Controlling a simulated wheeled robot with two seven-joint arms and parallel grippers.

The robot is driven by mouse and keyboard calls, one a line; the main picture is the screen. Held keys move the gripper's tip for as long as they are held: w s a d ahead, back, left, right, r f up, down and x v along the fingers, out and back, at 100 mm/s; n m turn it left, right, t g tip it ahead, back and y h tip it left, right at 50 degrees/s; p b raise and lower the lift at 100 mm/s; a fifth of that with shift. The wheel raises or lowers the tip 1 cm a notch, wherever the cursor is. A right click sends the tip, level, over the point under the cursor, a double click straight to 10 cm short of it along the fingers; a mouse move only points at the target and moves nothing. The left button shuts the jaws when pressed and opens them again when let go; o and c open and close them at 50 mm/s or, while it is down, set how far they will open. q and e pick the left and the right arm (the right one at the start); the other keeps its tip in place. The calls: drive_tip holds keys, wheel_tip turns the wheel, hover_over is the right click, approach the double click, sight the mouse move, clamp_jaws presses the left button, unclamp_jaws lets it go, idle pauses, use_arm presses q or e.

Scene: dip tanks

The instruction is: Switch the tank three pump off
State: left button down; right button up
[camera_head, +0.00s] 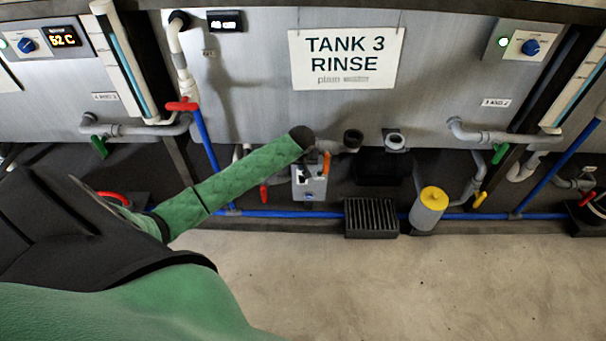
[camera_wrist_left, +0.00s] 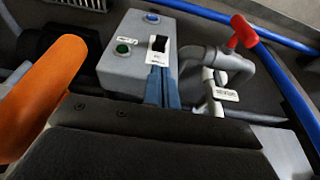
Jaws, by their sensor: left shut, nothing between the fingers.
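A grey control box (camera_head: 314,186) stands low under the TANK 3 RINSE sign (camera_head: 345,58), partly behind my left arm. In the left wrist view the box (camera_wrist_left: 120,70) shows a black switch (camera_wrist_left: 159,43) on a white plate, a green button or lamp (camera_wrist_left: 123,48) and a blue one (camera_wrist_left: 152,17). I cannot tell the switch's position. My left gripper (camera_wrist_left: 162,88) is shut and empty, its blue-grey fingertips just below the switch plate. I cannot tell whether they touch the box. In the head view the fingers are hardly visible beyond the dark wrist end. My right gripper is not in view.
An orange handle (camera_wrist_left: 45,90) stands close beside the gripper. A red valve handle (camera_wrist_left: 243,32) and grey pipes lie on the other side. A blue pipe (camera_head: 280,214) runs along the floor edge. A black grate (camera_head: 370,217) and a yellow-topped cylinder (camera_head: 429,212) stand right of the box.

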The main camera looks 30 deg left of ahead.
sight(302, 180)
use_arm(q)
drive_tip(key=b+x, duration=0.1)
drive_tip(key=x, duration=0.9)
drive_tip(key=shift+r, duration=0.1)
